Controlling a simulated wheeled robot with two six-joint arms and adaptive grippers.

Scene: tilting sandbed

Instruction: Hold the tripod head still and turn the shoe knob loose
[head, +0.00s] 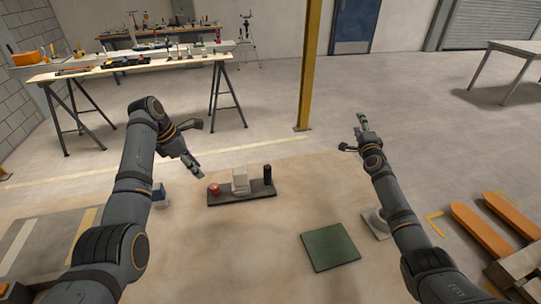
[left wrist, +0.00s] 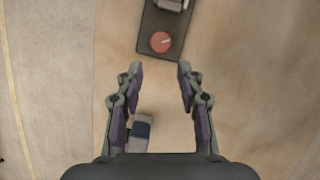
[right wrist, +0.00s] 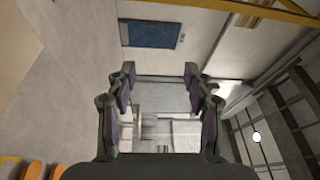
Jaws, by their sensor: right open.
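A dark oblong base (head: 241,197) lies on the sand-coloured floor patch. On it are a red round knob (head: 213,189), a pale grey block (head: 240,181) and a black upright cylinder (head: 267,174); I take this to be the tripod head assembly, but cannot be sure. My right gripper (head: 361,122) is open and empty, raised away from the base. The right wrist view shows its spread fingers (right wrist: 158,72).
A blue-and-white object (head: 158,193) sits by my left arm. A green square mat (head: 330,247) lies right of the base. A yellow post (head: 308,70) stands behind. Orange forks (head: 490,235) and a wooden pallet (head: 520,265) are at right. A workbench (head: 130,67) stands back left.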

